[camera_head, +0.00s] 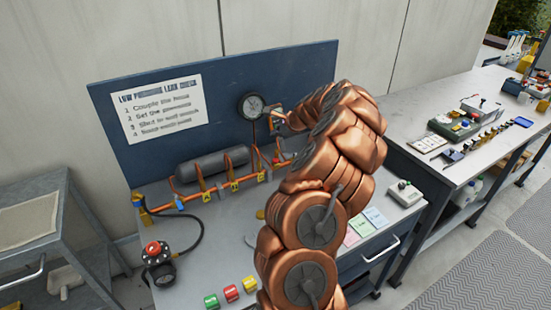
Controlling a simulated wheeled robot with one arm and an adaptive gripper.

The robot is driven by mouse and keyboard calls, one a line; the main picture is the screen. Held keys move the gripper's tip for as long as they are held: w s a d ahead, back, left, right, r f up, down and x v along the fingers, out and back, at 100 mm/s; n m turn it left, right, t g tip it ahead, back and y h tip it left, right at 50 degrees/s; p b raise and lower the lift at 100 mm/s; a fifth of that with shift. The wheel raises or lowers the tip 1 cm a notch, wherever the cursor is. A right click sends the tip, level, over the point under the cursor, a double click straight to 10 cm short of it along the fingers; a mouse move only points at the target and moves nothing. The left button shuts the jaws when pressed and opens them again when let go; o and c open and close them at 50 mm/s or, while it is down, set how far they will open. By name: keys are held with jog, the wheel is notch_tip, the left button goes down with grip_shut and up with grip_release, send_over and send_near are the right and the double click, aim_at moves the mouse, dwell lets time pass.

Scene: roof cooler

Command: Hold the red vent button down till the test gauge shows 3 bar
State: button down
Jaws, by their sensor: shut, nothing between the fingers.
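The round test gauge (251,105) has a dark rim and is mounted on the blue back panel; its reading is too small to tell. My copper arm rises from the bottom and bends left. My gripper (275,119) is at its end, just right of and slightly below the gauge, small and partly hidden by my arm. It is shut and holds nothing. A small red part (276,160) sits on the copper pipework below the gripper. A larger red knob (152,248) tops a black fitting at the front left. I cannot tell which is the vent button.
A grey cylinder (212,166) lies behind the copper pipe with yellow tags. A black hose (198,232) runs to the black fitting. Green, red and yellow blocks (231,293) line the front. A grey bench (457,166) with tools stands right, a metal cart (40,252) left.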

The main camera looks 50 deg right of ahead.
dwell(0.5)
jog(key=b, duration=0.6)
send_over(276, 161)
notch_tip(276, 161, down, 7)
jog(key=shift+w+d, duration=0.1)
jog(key=shift+d, duration=0.05)
jog(key=shift+f, duration=0.85)
jog(key=shift+f, duration=0.25)
dwell(0.3)
jog(key=shift+f, duration=0.2)
jog(key=shift+f, duration=0.55)
dwell(4.2)
